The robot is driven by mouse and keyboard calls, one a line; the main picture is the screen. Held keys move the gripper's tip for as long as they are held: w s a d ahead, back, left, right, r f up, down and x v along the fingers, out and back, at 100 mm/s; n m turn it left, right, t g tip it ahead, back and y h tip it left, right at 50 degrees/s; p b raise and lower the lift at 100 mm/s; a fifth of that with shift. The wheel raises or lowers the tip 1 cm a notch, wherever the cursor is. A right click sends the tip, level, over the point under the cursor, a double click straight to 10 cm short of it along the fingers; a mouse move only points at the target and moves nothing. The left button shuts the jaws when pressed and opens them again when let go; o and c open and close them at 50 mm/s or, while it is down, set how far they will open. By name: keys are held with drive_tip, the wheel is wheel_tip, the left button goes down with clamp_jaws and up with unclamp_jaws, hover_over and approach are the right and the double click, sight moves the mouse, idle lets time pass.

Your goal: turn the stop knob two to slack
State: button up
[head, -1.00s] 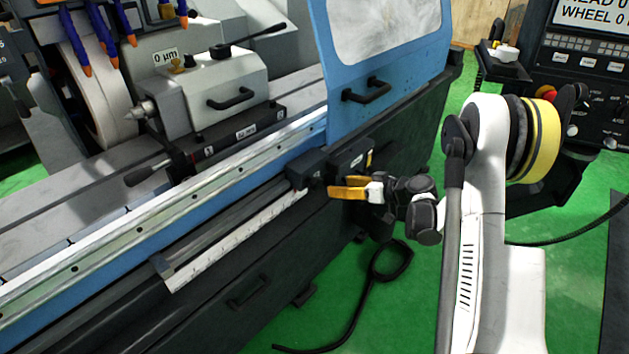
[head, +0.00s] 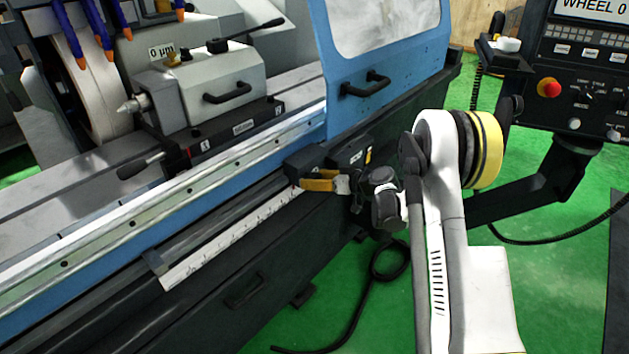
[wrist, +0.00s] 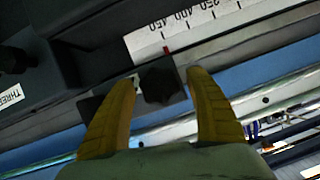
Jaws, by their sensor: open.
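A dark lobed knob (wrist: 160,82) sits on a dark stop block (wrist: 150,102) beside a white scale (wrist: 190,22) in the wrist view. A thin red pointer (wrist: 167,50) sticks out from the block toward the scale. My gripper (wrist: 165,78) is open, its yellow fingers on either side of the knob with gaps on both sides. Whether this is stop knob two cannot be read. In the head view my gripper (head: 308,180) is at the dark stop block (head: 303,165) near the upper end of the scale (head: 230,240); the knob is hidden there.
A dark box (head: 350,152) adjoins the stop block, below the blue door (head: 385,70) and its black handle (head: 365,86). The blue bed edge and rail (head: 130,210) run alongside. A control panel (head: 590,90) stands at right.

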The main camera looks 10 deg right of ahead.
drive_tip(key=c, duration=1.2)
drive_tip(key=n+t+h+b, duration=0.1)
drive_tip(key=n+h, duration=0.1)
drive_tip(key=n, duration=0.1)
drive_tip(key=n+t+h+b, duration=0.1)
drive_tip(key=n+t+b, duration=0.1)
drive_tip(key=n, duration=0.1)
drive_tip(key=n+t+h, duration=0.1)
drive_tip(key=n, duration=0.2)
drive_tip(key=shift+n+t, duration=0.3)
drive_tip(key=shift+t, duration=0.1)
drive_tip(key=shift+n+t+h, duration=0.4)
drive_tip(key=shift+n+t, duration=0.3)
drive_tip(key=shift+n, duration=0.9)
drive_tip(key=o, duration=1.2)
